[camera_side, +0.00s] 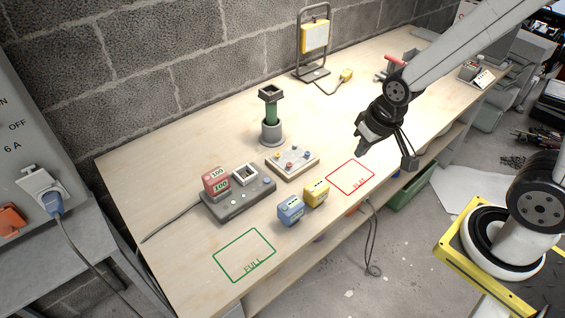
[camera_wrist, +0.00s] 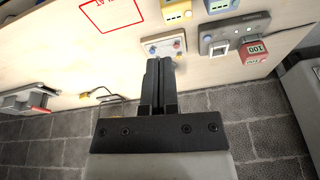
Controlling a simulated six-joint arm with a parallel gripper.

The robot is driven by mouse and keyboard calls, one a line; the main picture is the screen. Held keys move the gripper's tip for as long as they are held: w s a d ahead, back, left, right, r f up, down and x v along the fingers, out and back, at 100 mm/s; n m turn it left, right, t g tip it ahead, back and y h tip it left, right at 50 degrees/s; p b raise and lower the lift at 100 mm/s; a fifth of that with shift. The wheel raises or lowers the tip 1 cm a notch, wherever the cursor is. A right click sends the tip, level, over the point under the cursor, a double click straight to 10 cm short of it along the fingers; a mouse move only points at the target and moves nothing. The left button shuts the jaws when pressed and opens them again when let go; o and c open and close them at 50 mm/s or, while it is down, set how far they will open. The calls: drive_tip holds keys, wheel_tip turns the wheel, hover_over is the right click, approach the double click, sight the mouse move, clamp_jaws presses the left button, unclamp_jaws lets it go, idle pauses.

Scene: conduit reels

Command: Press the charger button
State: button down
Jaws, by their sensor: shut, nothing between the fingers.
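A blue battery (camera_side: 290,211) and a yellow battery (camera_side: 316,193) stand in front. A lamp (camera_side: 314,40) is behind. Outlined green (camera_side: 244,277) and red (camera_side: 350,192) areas are bare.

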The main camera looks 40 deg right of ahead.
drive_tip(key=w+a+f+m+t, duration=0.3)
drive_tip(key=w+m, duration=0.7)
drive_tip(key=m+t+y, duration=0.2)
drive_tip(key=m+t, duration=0.1)
drive_tip(key=m, duration=1)
hover_over(270, 181)
drive_tip(key=shift+f, duration=2.65)
drive_tip(key=shift+f, duration=0.2)
drive_tip(key=shift+f, duration=4.2)
drive_tip(key=shift+f, duration=0.25)
drive_tip(key=shift+f, duration=0.2)
